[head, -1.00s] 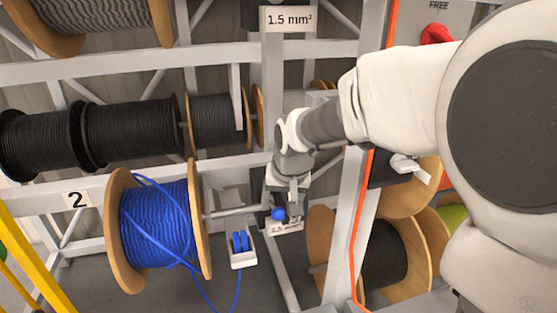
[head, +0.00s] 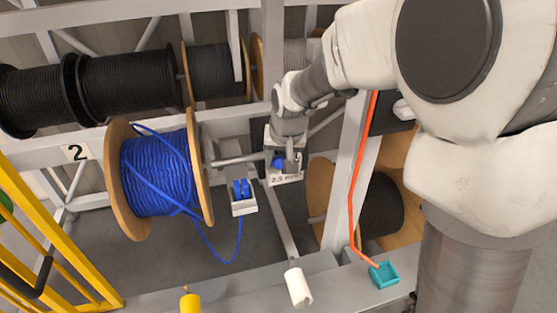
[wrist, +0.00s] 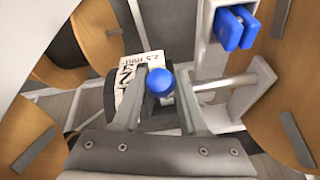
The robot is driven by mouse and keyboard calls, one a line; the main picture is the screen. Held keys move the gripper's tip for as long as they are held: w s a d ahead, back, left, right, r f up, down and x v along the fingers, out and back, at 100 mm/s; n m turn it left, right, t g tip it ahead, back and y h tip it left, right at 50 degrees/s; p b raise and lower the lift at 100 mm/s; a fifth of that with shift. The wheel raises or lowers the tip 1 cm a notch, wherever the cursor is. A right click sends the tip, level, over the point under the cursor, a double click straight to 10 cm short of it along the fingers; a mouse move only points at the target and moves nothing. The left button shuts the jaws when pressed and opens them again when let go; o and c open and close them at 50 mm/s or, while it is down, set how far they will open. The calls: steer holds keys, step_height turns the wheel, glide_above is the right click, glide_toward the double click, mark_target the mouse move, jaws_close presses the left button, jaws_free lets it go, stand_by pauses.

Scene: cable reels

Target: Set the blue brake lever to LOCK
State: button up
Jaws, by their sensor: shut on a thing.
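The blue brake lever shows as a round blue knob (wrist: 160,82) between my gripper's fingers in the wrist view. In the head view the knob (head: 278,163) sits at the end of my arm, just above the 2.5 mm² label (head: 287,180). My gripper (wrist: 158,98) is shut on the lever, one finger on each side below the knob. The lever's shaft is mostly hidden by the knob and fingers.
A reel of blue cable (head: 160,175) hangs left of the lever. A white bracket with blue rollers (head: 242,190) stands between them, with the cable running below. A grey post with an orange line (head: 357,190) is close on the right. A yellow rail (head: 50,255) is at lower left.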

jaws_close()
stand_by(0.8)
steer(key=shift+f+b, duration=0.1)
steer(key=shift+b, duration=0.2)
step_height(320, 180, down, 10)
steer(key=w+t+y+b, duration=0.1)
steer(key=t+b, duration=0.3)
steer(key=b, duration=1.4)
steer(key=shift+w+a+b, duration=0.15)
steer(key=shift+b, duration=0.25)
